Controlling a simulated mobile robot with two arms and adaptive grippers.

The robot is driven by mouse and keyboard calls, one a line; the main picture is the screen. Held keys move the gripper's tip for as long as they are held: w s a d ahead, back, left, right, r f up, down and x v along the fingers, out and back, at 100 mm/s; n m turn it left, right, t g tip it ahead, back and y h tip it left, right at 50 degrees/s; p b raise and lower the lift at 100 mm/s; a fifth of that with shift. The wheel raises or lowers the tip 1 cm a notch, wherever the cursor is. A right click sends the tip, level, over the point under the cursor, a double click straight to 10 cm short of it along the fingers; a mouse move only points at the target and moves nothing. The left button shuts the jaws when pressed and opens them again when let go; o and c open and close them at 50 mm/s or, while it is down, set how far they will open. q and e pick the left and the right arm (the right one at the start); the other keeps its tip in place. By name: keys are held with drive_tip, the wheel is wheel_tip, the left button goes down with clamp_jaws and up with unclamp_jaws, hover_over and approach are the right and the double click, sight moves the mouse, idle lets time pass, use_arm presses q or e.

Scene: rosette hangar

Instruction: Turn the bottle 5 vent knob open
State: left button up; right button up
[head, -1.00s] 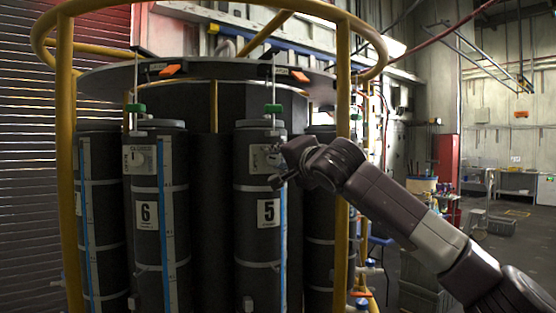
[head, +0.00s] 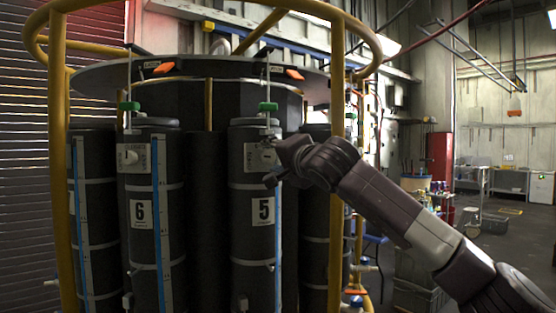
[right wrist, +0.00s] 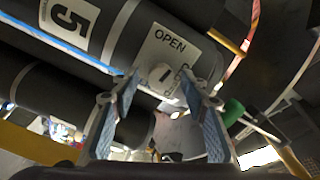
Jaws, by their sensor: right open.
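Bottle 5 (head: 240,215) is a dark upright cylinder with a white "5" label (head: 263,211) and a blue strip. Its vent knob (head: 266,157) is small and pale, on a light plate near the bottle's top. In the right wrist view the plate (right wrist: 160,48) reads "OPEN", and the round knob (right wrist: 160,74) with a slot sits below that word. My right gripper (right wrist: 160,82) is open and empty, its two blue-padded fingers either side of the knob in that view. Contact cannot be told. In the head view my right gripper (head: 274,163) is just right of the plate. My left gripper is not in view.
Bottle 6 (head: 142,250) stands to the left with its own plate and knob (head: 129,157). Green valve handles (head: 267,107) sit above the bottles. A yellow frame post (head: 336,235) stands right of bottle 5, near my right arm. Open floor lies at the far right.

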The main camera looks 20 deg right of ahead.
drive_tip(key=s, duration=1.1)
drive_tip(key=shift+s+d, duration=0.35)
drive_tip(key=shift+d, duration=0.1)
